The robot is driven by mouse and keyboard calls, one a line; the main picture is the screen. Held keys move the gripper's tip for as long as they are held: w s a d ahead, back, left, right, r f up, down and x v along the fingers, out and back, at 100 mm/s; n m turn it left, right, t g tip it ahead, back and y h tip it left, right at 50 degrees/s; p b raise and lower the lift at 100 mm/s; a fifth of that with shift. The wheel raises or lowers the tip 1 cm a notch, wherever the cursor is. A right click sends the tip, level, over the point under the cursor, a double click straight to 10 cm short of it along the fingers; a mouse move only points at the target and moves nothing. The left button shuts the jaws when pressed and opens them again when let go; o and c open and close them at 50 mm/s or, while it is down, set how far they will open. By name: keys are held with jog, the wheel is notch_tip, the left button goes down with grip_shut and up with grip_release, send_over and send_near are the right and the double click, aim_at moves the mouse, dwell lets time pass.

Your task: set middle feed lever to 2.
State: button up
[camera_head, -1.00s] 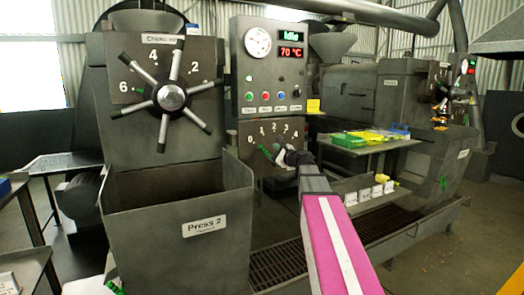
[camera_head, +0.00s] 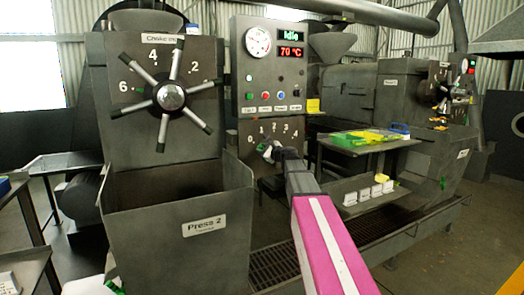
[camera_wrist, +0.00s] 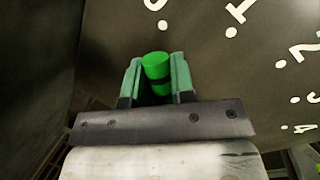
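The feed lever has a green knob (camera_wrist: 156,66) that shows between my fingers in the wrist view. It points up toward the low end of a dial marked 0 to 4, nearest the 0 mark. In the head view the dial plate (camera_head: 287,144) is below the control panel of Press 2. My gripper (camera_wrist: 155,80) has its two green fingers close on either side of the knob and looks shut on it. In the head view my gripper (camera_head: 270,151) is at the lever and hides part of it and the dial.
The choke wheel (camera_head: 169,97) with several spokes stands left of the dial. The Press 2 bin (camera_head: 180,235) juts out below it. A table (camera_head: 350,146) with coloured trays is to the right. Another press (camera_head: 415,100) stands farther right.

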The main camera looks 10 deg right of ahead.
grip_shut()
jog(key=shift+w+d+r+m+t, duration=0.2)
jog(key=shift+d+r+m, duration=0.2)
jog(key=shift+d+m, duration=0.2)
jog(key=shift+w+d+r+m+t, duration=0.1)
jog(key=shift+w+d+r+m, duration=0.05)
jog(key=shift+d+r+m, duration=0.4)
jog(key=d+m, duration=0.2)
jog(key=w+d+r+m, duration=0.1)
jog(key=shift+m+t, duration=0.25)
jog(key=shift+t, duration=0.15)
jog(key=shift+w+d+r+m+t, duration=0.1)
jog(key=shift+w+d+m+t, duration=0.1)
jog(key=shift+d+m, duration=0.35)
jog(key=shift+w+d+r+m+t, duration=0.1)
jog(key=shift+w+d+m+t, duration=0.1)
jog(key=shift+d+m, duration=0.4)
jog(key=shift+w+d+r+m+t, duration=0.1)
jog(key=shift+d+m+t, duration=0.1)
jog(key=shift+d+m, duration=0.35)
jog(key=shift+a, duration=0.15)
jog(key=o, duration=0.9)
grip_release()
jog(key=shift+c, duration=0.2)
jog(key=shift+s, duration=0.1)
